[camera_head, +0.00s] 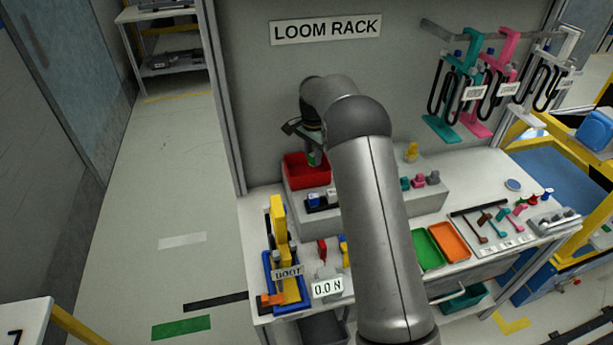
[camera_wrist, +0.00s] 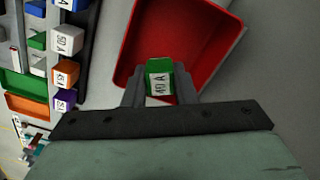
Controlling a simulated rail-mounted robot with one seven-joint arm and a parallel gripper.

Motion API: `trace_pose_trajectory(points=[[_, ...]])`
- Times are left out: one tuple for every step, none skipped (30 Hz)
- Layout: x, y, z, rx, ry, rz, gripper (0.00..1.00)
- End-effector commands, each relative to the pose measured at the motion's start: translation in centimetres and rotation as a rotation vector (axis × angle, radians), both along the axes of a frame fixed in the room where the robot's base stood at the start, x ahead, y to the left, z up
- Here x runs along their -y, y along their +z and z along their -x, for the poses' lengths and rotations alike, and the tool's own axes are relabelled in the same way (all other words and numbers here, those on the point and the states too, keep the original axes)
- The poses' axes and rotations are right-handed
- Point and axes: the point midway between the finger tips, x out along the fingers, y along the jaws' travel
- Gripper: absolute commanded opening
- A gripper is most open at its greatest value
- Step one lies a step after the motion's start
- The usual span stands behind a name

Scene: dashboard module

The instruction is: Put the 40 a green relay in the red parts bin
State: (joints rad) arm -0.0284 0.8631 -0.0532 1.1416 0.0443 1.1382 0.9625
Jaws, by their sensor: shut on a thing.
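The green relay (camera_wrist: 160,80), with a white label reading 40 A, is held between the two fingers of my gripper (camera_wrist: 160,98) in the wrist view. My gripper is shut on it. The red parts bin (camera_wrist: 215,35) lies below and beyond the relay in that view, and the relay appears over the bin's near part. In the head view, the red bin (camera_head: 305,172) stands on the raised shelf at the back of the bench, and my gripper (camera_head: 313,158) is over it. Whether the relay touches the bin cannot be told.
Other relays, such as an orange one (camera_wrist: 66,73) and a purple one (camera_wrist: 64,100), sit in a row left of the bin in the wrist view. A green tray (camera_head: 427,250) and an orange tray (camera_head: 450,242) lie on the bench. The LOOM RACK panel (camera_head: 270,100) stands behind the bin.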

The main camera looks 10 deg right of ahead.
Motion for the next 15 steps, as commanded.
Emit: trace_pose_trajectory(points=[[0.01,-0.35,-0.01,0.0,0.0,0.0,0.0],[0.01,-0.39,-0.01,0.001,0.0,-0.001,0.0],[0.01,-0.4,-0.01,0.001,0.0,-0.001,0.0],[0.0,-0.39,-0.01,0.001,0.0,-0.001,0.0],[0.0,-0.36,-0.01,0.001,0.0,-0.001,0.0],[0.01,-0.34,-0.01,0.001,0.0,-0.001,0.0],[0.01,-0.34,-0.01,0.001,0.0,-0.001,0.0],[0.01,-0.33,-0.01,0.001,0.0,-0.001,0.0],[0.01,-0.33,-0.01,0.0,0.0,0.0,0.27],[0.01,-0.33,-0.01,0.0,0.0,0.0,0.36],[0.01,-0.33,-0.01,0.0,0.0,0.0,0.44],[0.01,-0.33,-0.01,0.0,0.0,0.0,0.5],[0.01,-0.33,-0.01,0.0,0.0,0.0,0.5],[0.01,-0.33,-0.01,0.0,0.0,0.0,0.5],[0.0,-0.33,0.0,0.0,0.0,0.0,0.5]])
